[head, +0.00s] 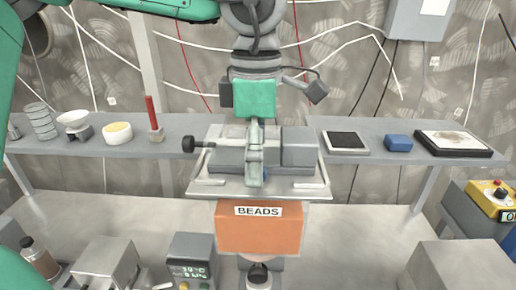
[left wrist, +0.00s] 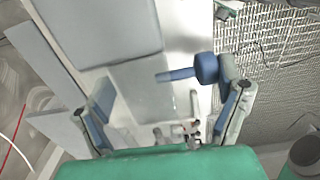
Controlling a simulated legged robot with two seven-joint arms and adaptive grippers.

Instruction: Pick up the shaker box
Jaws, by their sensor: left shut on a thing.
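The shaker box (head: 228,157) appears to be the grey block with a dark side knob (head: 188,144). It sits on a pale metal plate (head: 312,190) at the centre of the head view. My left gripper (head: 255,178) points straight down over the block, one finger in front of it; the far finger is hidden. In the left wrist view, the gripper's two fingers (left wrist: 165,108) stand apart on either side of the grey body (left wrist: 145,88), with a blue-grey knob (left wrist: 206,68) near one finger. My right gripper is not seen.
An orange box labelled BEADS (head: 260,235) is just below the plate. A display unit (head: 190,258) stands at front left.

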